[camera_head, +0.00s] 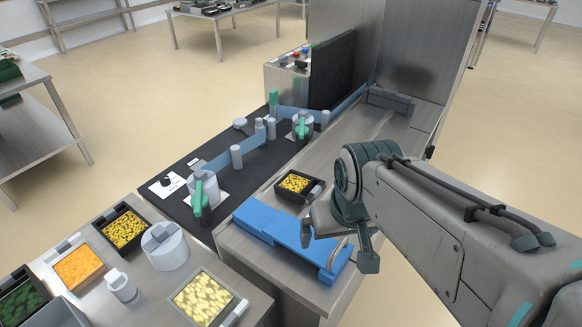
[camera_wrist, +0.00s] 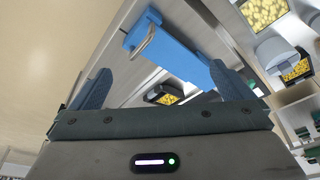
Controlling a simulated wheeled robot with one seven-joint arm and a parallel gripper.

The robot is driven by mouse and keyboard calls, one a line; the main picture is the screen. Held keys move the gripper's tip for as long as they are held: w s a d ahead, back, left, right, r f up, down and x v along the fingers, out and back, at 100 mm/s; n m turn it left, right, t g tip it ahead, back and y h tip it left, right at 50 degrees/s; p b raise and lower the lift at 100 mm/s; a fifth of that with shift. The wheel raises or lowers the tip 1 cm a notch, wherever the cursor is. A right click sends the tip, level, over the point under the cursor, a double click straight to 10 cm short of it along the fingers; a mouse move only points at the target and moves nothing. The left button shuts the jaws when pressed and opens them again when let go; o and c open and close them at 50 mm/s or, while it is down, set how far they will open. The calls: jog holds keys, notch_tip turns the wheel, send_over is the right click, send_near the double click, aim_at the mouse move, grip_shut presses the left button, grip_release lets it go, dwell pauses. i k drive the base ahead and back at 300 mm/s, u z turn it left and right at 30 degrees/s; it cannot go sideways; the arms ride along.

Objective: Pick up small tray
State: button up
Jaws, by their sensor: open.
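A small black tray (camera_head: 295,184) with yellow pieces in it sits on the metal bed of the sealer, behind the blue block. It also shows in the wrist view (camera_wrist: 165,92), partly cut off by my gripper's body. My gripper (camera_head: 338,250) is open and empty, to the right of and nearer than the tray, above the blue block's right end. In the wrist view my gripper's two fingers (camera_wrist: 163,78) stand wide apart with nothing held between them.
A blue block (camera_head: 285,236) with a metal handle lies on the bed in front of the tray. Other filled trays, such as a yellow one (camera_head: 125,228) and a pale yellow one (camera_head: 203,299), stand on the left counter. The sealer's tall metal housing (camera_head: 418,50) rises behind.

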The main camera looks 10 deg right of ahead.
aim_at(295, 186)
jog(key=k, duration=0.5)
jog(key=z, duration=1.85)
jog(key=i, duration=1.95)
jog(key=u, duration=3.4)
jog(key=i, duration=0.5)
jog(key=z, duration=0.05)
